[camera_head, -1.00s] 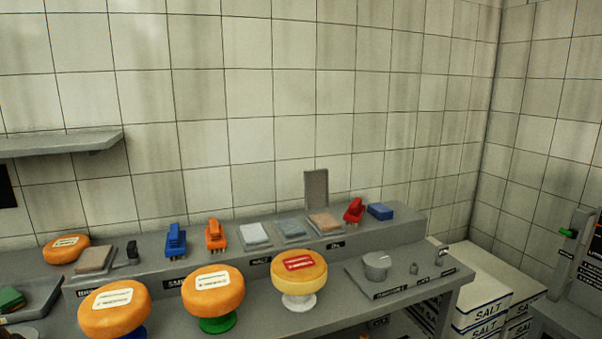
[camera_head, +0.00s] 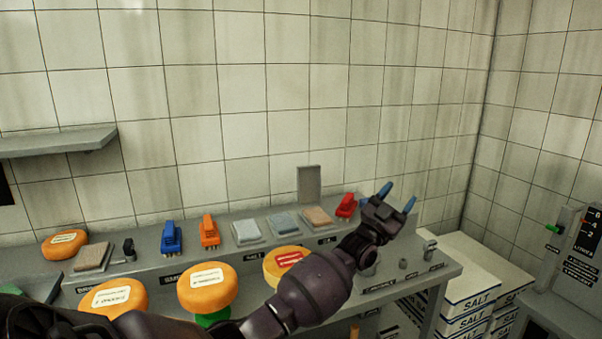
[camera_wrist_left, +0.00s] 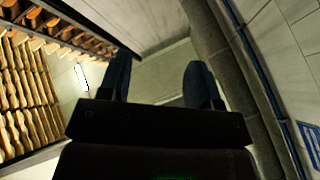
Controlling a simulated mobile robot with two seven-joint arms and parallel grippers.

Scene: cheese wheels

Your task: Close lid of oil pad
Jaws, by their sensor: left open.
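The oil pad (camera_head: 317,216) is a brownish pad on the raised back ledge of the counter. Its grey lid (camera_head: 309,185) stands upright behind it, open. My left gripper (camera_head: 397,195) is raised to the right of the pad and lid, past the red brush, apart from them. It is open and empty, with blue fingertips pointing up and away. In the left wrist view the two fingers (camera_wrist_left: 159,68) are spread with nothing between them, and the pad does not show there. My right gripper is not in view.
A red brush (camera_head: 345,205) stands just right of the oil pad. Two more pads, an orange brush (camera_head: 210,232) and a blue brush (camera_head: 171,237) are to the left. Cheese wheels on stands (camera_head: 207,287) fill the front. My left forearm covers part of the counter.

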